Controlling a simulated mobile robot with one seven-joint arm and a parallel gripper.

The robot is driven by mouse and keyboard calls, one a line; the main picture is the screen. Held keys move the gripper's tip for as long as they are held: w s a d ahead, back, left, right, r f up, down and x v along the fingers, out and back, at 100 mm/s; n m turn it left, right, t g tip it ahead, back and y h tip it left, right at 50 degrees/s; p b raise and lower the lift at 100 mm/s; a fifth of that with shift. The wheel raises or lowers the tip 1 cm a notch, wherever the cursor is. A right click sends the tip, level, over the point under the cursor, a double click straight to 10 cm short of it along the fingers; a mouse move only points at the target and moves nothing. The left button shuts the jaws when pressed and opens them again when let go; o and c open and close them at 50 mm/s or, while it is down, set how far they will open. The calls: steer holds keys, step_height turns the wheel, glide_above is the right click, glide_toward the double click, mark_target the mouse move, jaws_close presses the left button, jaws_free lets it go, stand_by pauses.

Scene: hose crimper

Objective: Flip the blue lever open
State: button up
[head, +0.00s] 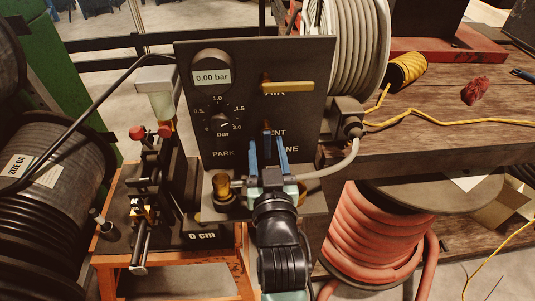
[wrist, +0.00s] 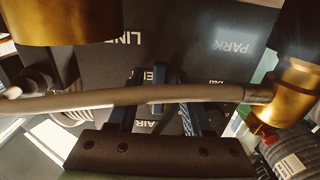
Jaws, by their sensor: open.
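The dark valve panel (head: 225,110) stands upright in the middle of the head view. Below its lower orange hub, at the VENT and LINE labels, a narrow blue piece that looks like the blue lever (head: 267,146) points down. My gripper (head: 267,143) is open in front of the panel, with blue fingers on either side of that piece. Blue on blue makes contact hard to tell.
A yellow lever (head: 288,87) lies horizontal at AIR, above my gripper. A grey hose (head: 335,165) curves from the right fitting and crosses close to my fingers in the wrist view (wrist: 90,100). A brass fitting (head: 224,190) stands at left. A hose reel (head: 350,50) is behind.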

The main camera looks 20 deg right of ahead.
steer(key=v, duration=1.3)
steer(key=shift+b, duration=0.3)
